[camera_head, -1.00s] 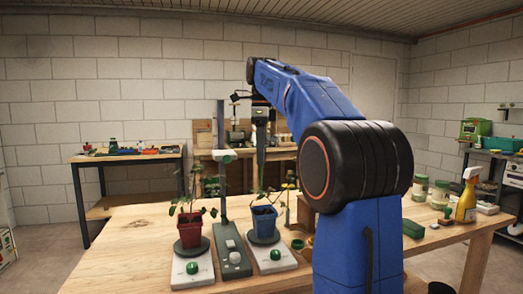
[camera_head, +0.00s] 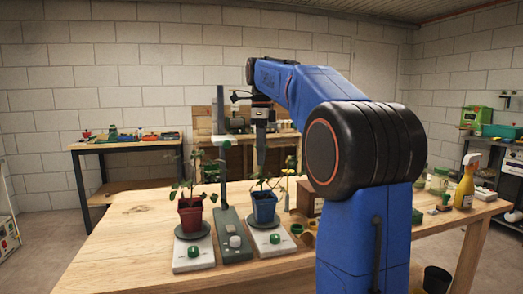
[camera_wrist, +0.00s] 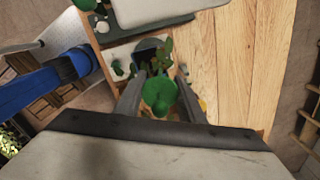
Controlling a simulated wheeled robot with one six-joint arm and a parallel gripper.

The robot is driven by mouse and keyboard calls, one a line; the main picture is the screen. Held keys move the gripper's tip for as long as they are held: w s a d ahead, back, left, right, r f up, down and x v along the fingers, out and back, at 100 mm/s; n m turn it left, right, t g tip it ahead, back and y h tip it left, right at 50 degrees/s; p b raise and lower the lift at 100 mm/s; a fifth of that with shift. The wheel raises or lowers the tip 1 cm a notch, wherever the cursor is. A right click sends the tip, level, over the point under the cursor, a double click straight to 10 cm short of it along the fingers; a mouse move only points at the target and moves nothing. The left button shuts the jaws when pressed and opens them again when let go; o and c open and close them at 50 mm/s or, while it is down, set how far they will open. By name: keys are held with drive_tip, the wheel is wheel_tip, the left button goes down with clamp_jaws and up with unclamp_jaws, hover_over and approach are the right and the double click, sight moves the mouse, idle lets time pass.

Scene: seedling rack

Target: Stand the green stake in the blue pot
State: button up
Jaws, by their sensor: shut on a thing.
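The blue pot (camera_head: 264,209) holds a leafy seedling and stands on a round dark plate of a white scale-like base. In the wrist view the pot (camera_wrist: 149,44) is partly hidden by leaves. My gripper (camera_head: 261,160) points down just above the blue pot's seedling. In the wrist view my gripper (camera_wrist: 160,82) is shut on the green stake, whose rounded green top (camera_wrist: 158,91) shows between the fingers. The stake's lower end is hidden behind its top and the leaves, so I cannot tell whether it touches the soil.
A red pot (camera_head: 190,214) with a seedling stands to the left. A grey-green stand with an upright post (camera_head: 221,140) rises between the two pots, close to my gripper. A yellow spray bottle (camera_head: 466,184) stands at the right. The table's front left is clear.

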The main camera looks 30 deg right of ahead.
drive_tip(key=shift+f, duration=2.15)
drive_tip(key=o, duration=1.1)
wheel_tip(320, 180, up, 12)
drive_tip(key=shift+f, duration=0.1)
